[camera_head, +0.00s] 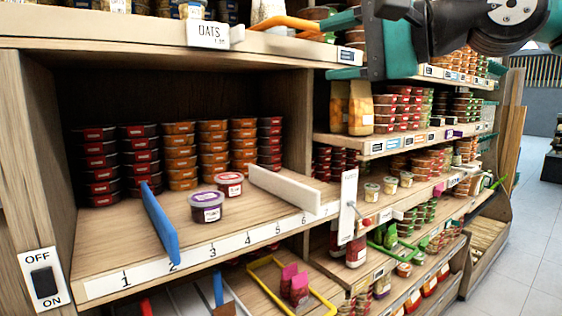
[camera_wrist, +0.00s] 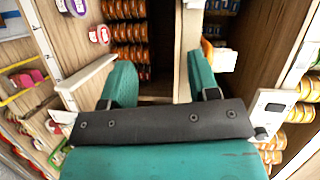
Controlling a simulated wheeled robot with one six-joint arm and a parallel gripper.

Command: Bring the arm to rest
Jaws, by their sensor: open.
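My gripper (camera_head: 346,46) is at the top right of the head view, in front of the shelf unit's upper board. In the wrist view its two teal fingers (camera_wrist: 160,76) stand well apart with nothing held between them. My dark arm reaches in from the top right corner. A purple-labelled tub (camera_head: 207,207) and a red-lidded tub (camera_head: 229,184) stand on the numbered shelf (camera_head: 110,236), below and left of my gripper. The tubs also show at the top left of the wrist view.
A blue divider (camera_head: 160,226) and a white divider (camera_head: 284,190) stand on the numbered shelf. Stacked tubs (camera_head: 181,157) fill its back. Stocked shelves (camera_head: 398,144) lie to the right. An OFF/ON switch (camera_head: 44,283) is at lower left. Open floor (camera_head: 530,240) shows at far right.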

